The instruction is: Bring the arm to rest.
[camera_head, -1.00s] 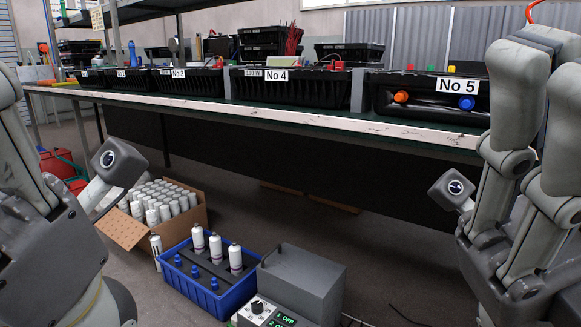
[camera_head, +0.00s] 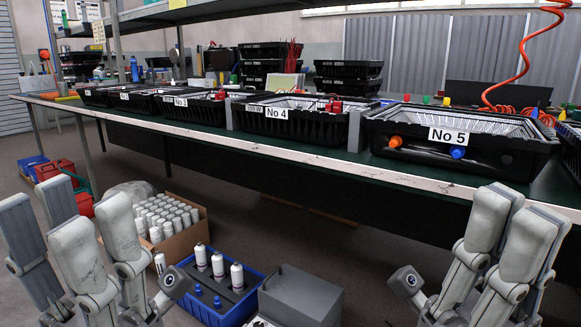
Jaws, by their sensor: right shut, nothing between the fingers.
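My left gripper (camera_head: 72,222) is at the lower left in the head view, grey fingers pointing up. My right gripper (camera_head: 516,222) is at the lower right, fingers pointing up, shut and empty. It appears in front of the bench's near edge in the picture. Both wrists are partly cut off by the bottom edge. The bench (camera_head: 385,176) carries a row of black floodlight housings, among them No 4 (camera_head: 292,117) and No 5 (camera_head: 465,138).
A blue crate (camera_head: 228,312) with white bottles and blue-capped pieces stands low between my grippers. Beside it are a grey box (camera_head: 300,295) and a cardboard box (camera_head: 185,241) of white cans. Red and blue containers lie on the floor at left. An orange coiled hose (camera_head: 522,60) hangs at right.

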